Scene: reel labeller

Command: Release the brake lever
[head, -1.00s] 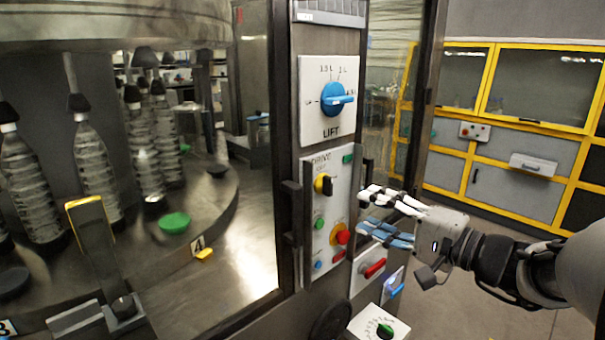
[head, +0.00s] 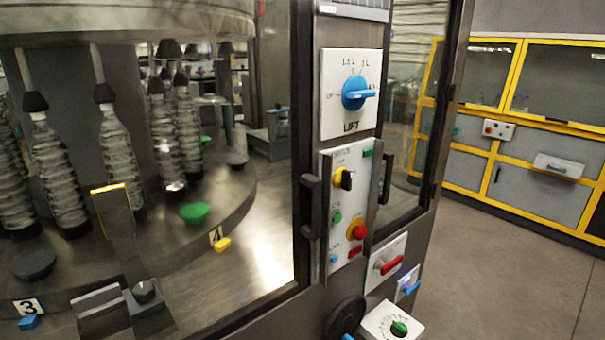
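No label reading "brake" can be made out. A red lever handle (head: 390,266) sits on a small white plate (head: 380,254) on the machine's post, below the drive panel. A smaller blue handle (head: 412,287) is on another plate just below and to its right. Either could be the brake lever; I cannot tell which from this view. Both handles are unobstructed. My gripper is out of view, and no part of my arm shows near the panels.
The drive panel (head: 345,215) carries a yellow-and-black switch (head: 343,178) and a red button (head: 360,231). Above is the LIFT panel with a blue knob (head: 356,93). A green dial (head: 399,328) sits below. Dark door handles (head: 310,207) stick out beside the panel. Floor at right is clear.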

